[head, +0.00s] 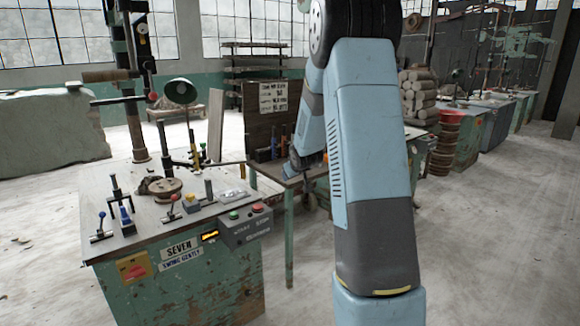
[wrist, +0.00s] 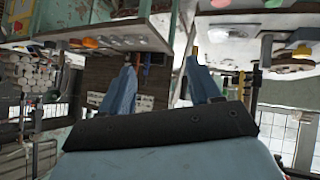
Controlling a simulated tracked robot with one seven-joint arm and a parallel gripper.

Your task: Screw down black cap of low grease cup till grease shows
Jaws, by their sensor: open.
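The low grease cup and its black cap are too small for me to pick out with certainty. A short grey post (head: 208,188) with a darker top stands on the bench of the machine marked SEVEN, near its right side; I cannot tell if it is the cup. A similar post (wrist: 266,50) shows in the wrist view, which is upside down. My gripper (wrist: 160,64) is open, its two blue fingers apart with nothing between them. In the head view my gripper (head: 291,170) is right of the bench, partly behind my arm, apart from the fittings. No grease is visible.
The SEVEN bench (head: 110,182) carries a round wheel (head: 165,187), a yellow block (head: 191,203), several ball-ended levers and a button box (head: 245,229). A small table (head: 268,172) with a tool board (head: 272,110) stands behind. Floor left of the bench is clear.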

